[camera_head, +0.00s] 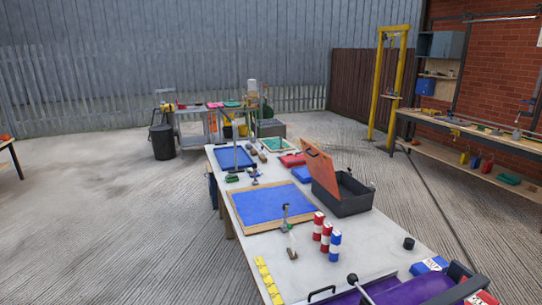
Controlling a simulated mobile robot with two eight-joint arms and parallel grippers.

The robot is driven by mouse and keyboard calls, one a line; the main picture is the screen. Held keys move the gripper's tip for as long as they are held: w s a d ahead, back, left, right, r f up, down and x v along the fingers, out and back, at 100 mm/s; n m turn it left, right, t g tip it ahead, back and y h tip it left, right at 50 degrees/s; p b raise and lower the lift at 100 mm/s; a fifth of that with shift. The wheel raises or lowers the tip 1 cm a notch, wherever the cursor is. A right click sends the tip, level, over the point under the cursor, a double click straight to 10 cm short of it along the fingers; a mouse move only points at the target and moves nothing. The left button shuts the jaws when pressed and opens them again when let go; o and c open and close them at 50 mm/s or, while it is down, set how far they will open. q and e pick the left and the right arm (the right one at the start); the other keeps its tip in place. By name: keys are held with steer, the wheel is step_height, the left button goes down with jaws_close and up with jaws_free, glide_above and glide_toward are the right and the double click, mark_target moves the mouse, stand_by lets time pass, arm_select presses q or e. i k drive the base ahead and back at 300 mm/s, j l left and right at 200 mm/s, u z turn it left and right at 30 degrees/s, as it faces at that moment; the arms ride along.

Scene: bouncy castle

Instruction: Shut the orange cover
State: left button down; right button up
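The orange cover (320,166) is a flat panel on the dark grey box (350,198), which stands on the long white table. The cover stands open, raised steeply and leaning left along the box's left side. The box's top is open, and its inside looks dark. A small dark latch-like part shows at the box's right rim. Neither of my grippers shows in the head view.
The white table (300,262) holds a blue panel in a wooden frame (265,203), several red, white and blue cans (326,236), and a black knob-like piece (408,243). A purple open container (410,292) is at the near edge. Concrete floor (115,220) is clear to the left.

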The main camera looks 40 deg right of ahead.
mark_target(320, 166)
steer(key=i+j+z, duration=0.15)
steer(key=i, duration=0.3)
steer(key=i+j+z, duration=0.15)
steer(key=i, duration=0.25)
steer(key=i+j+z, duration=0.15)
steer(key=i+j, duration=0.15)
steer(key=i, duration=0.15)
steer(key=i+l+z, duration=0.1)
steer(key=i+z, duration=0.65)
steer(key=i+j+z, duration=0.35)
steer(key=i, duration=0.15)
steer(key=l, duration=0.1)
